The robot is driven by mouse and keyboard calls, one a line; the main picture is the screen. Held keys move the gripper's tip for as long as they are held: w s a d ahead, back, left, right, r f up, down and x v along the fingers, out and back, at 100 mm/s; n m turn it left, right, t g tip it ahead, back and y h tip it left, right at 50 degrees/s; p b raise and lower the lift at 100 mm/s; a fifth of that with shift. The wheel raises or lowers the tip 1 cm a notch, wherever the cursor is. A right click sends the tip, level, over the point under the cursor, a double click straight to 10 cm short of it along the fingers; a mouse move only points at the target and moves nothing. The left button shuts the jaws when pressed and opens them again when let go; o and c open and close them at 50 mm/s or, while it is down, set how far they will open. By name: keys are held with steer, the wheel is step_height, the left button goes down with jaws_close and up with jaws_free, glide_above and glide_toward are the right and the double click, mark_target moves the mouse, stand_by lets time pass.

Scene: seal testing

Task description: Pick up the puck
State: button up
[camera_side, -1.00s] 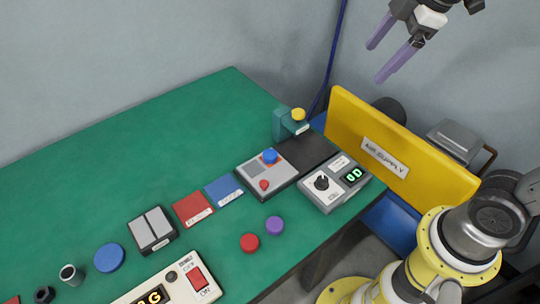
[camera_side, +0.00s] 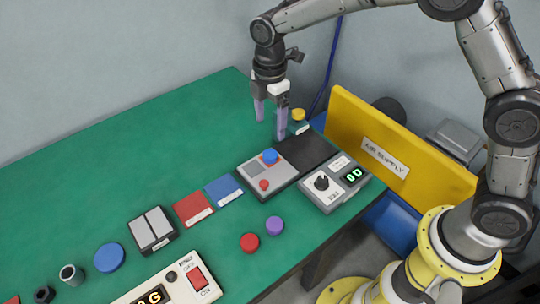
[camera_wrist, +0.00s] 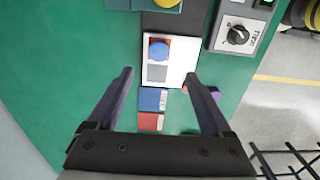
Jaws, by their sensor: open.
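Several round disc-shaped pieces show, and I cannot tell which is the puck. A blue disc (camera_side: 270,156) sits on a grey-white device (camera_side: 283,178); in the wrist view this disc (camera_wrist: 159,50) is ahead, between the fingers' lines. A red disc (camera_side: 250,242) and a purple disc (camera_side: 274,226) lie on the green table near its front edge. A larger blue disc (camera_side: 109,257) lies further left. My gripper (camera_side: 270,122) points down, open and empty, above the table behind the device. In the wrist view its fingers (camera_wrist: 158,76) are wide apart; the right one partly hides the purple disc (camera_wrist: 215,93).
A grey dial box (camera_side: 335,183) stands right of the device, beside a yellow panel (camera_side: 400,150). A teal fixture with a yellow knob (camera_side: 298,115) stands close behind the fingers. Red (camera_side: 193,208) and blue (camera_side: 224,190) squares lie left. The table's back left is clear.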

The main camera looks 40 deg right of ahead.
mark_target(270, 154)
step_height(270, 154, down, 11)
steer(key=shift+w+r, duration=0.1)
steer(key=shift+r, duration=0.1)
stand_by(0.3)
jaws_close()
stand_by(0.4)
